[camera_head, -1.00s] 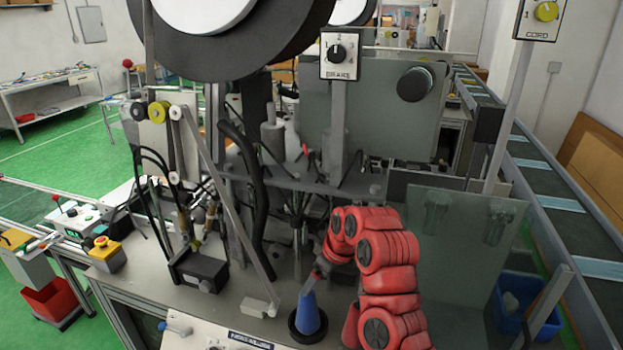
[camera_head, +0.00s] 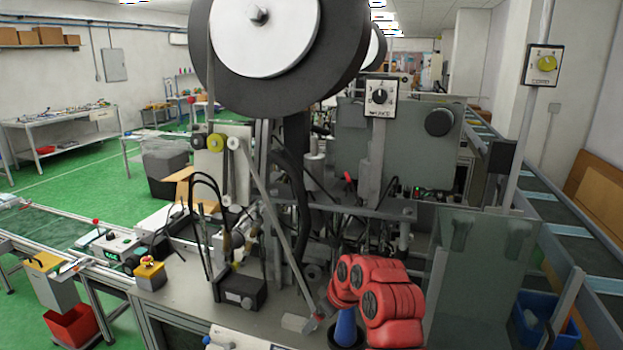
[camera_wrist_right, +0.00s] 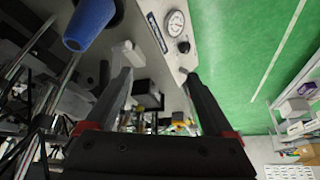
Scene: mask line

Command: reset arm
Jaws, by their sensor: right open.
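My red right arm (camera_head: 380,300) comes up at the bottom of the head view, to the right of centre. Its gripper is mostly hidden there by the arm and the frame edge. In the right wrist view my right gripper (camera_wrist_right: 157,64) has its two dark fingers spread apart, with nothing between the tips. My left arm and gripper are out of view.
The mask machine with its large reel (camera_head: 262,50) fills the middle. A black box (camera_head: 239,290) and a yellow button box (camera_head: 149,272) sit on the bench. A conveyor (camera_head: 575,235) runs along the right. A panel with a gauge (camera_wrist_right: 175,24) lies close beyond the fingers.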

